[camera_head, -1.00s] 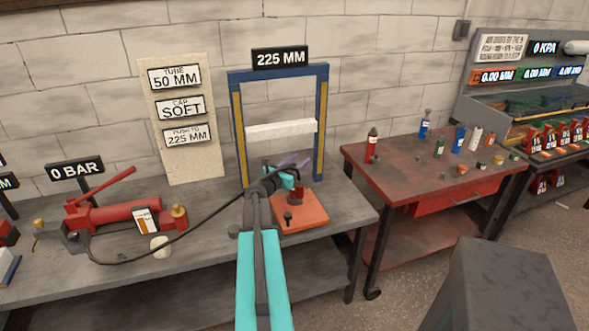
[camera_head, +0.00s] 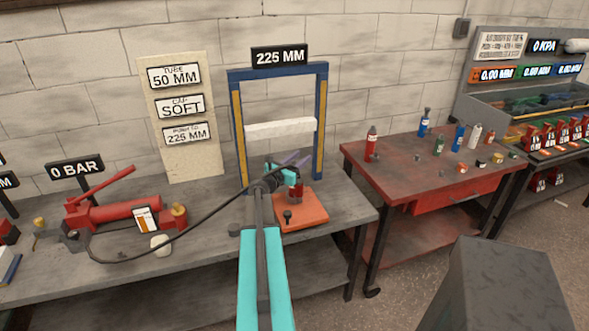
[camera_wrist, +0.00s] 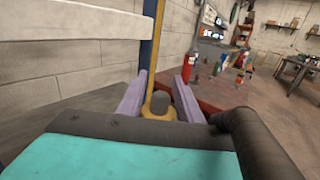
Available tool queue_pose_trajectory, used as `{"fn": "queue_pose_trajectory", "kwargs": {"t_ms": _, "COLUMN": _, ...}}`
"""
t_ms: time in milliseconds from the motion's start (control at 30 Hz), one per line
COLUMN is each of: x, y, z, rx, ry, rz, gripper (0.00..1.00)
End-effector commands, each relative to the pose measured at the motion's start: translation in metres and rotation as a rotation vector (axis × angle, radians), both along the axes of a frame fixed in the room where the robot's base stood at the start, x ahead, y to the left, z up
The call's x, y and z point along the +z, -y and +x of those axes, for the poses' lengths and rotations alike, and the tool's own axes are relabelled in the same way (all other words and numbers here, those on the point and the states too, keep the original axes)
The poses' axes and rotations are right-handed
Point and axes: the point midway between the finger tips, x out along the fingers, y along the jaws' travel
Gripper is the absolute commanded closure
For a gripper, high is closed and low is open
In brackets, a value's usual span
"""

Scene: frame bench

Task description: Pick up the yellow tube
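I cannot make out a yellow tube for certain in either view. My gripper (camera_head: 292,158) hangs in the blue press frame (camera_head: 234,125), above a red cylinder (camera_head: 297,191) on an orange plate (camera_head: 305,214). In the wrist view its two purple fingers (camera_wrist: 158,98) stand apart, and the gripper is open. Between and beyond them shows a grey round stub with a yellow collar (camera_wrist: 172,114). It looks like the cylinder's top; I cannot tell whether a finger touches it.
A white crossbar (camera_head: 281,128) spans the frame above my gripper. A red pump (camera_head: 118,211) with a black hose lies on the left bench. The red table (camera_head: 400,180) at right carries several small bottles and a small yellowish piece (camera_head: 497,159).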

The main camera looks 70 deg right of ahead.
Motion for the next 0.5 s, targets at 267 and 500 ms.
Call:
{"fn": "queue_pose_trajectory", "kwargs": {"t_ms": 267, "x": 0.0007, "y": -0.0002, "z": 0.0005, "rx": 0.001, "ry": 0.0, "rz": -0.001, "gripper": 0.96}}
{"fn": "queue_pose_trajectory", "kwargs": {"t_ms": 500, "x": 0.0072, "y": -0.0005, "z": 0.0006, "rx": 0.001, "ry": 0.0, "rz": -0.001, "gripper": 0.96}}
